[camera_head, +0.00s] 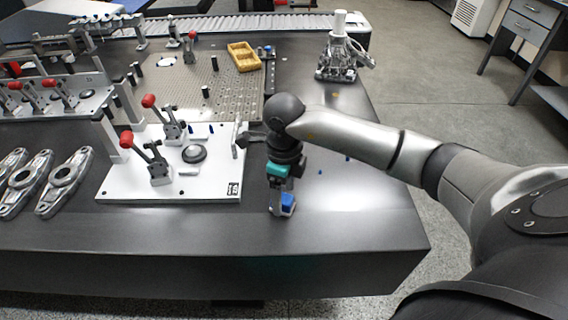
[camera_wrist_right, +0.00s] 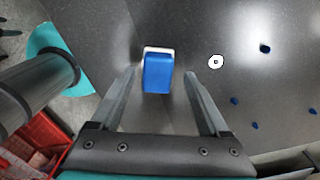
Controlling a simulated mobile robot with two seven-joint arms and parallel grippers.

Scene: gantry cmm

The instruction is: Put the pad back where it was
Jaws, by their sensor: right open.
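A small blue block with a pale edge, which looks like the pad (camera_head: 288,201), is on the dark table top near its front edge. In the right wrist view the pad (camera_wrist_right: 158,73) shows between the two fingertips, with a gap on each side. My right gripper (camera_head: 281,207) points down at the pad and partly hides it in the head view. Its fingers (camera_wrist_right: 160,76) are open and grip nothing; whether they reach down beside the pad or stay above it I cannot tell. My left gripper is in neither view.
A white fixture plate (camera_head: 150,190) with red-handled clamps stands left of the gripper. A perforated plate with a yellow tray (camera_head: 244,57) lies behind it. Several small blue pieces (camera_wrist_right: 265,47) and a white ring (camera_wrist_right: 216,62) lie near the pad.

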